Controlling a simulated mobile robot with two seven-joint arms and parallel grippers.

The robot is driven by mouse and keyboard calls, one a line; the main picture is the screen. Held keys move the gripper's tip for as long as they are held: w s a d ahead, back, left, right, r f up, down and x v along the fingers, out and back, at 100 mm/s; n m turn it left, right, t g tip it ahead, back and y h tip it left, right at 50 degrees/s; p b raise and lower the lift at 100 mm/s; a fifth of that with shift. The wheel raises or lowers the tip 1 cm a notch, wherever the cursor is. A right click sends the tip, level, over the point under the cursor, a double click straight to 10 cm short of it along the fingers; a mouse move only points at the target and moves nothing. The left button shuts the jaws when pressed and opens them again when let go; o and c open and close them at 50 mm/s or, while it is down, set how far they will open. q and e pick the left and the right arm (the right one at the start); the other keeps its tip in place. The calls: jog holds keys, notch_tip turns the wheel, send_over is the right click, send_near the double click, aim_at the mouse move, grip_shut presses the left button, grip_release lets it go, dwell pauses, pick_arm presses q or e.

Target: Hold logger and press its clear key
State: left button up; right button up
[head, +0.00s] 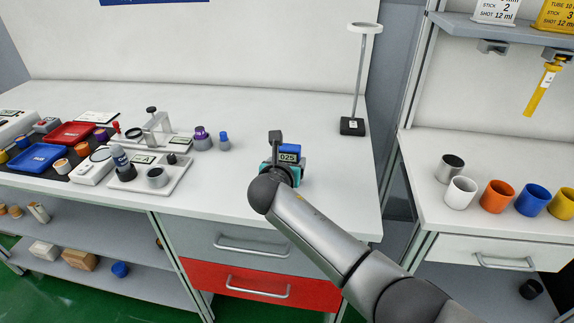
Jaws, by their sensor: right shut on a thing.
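The logger (289,157) is a small dark blue and teal device with a display that reads what looks like 025. It is at the front right part of the white bench. My right gripper (276,146) is at the logger and shut on it. The wrist and forearm cover the lower part of the logger. I cannot tell whether it touches the bench top. The clear key cannot be made out. My left gripper is not in view.
A tall lamp stand (352,126) stands behind to the right. Small purple and blue-capped containers (202,139) and a white tray (183,173) with instruments are to the left. Red (72,133) and blue trays (37,157) lie further left. The bench behind the logger is clear.

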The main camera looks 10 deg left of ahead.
dwell(0.4)
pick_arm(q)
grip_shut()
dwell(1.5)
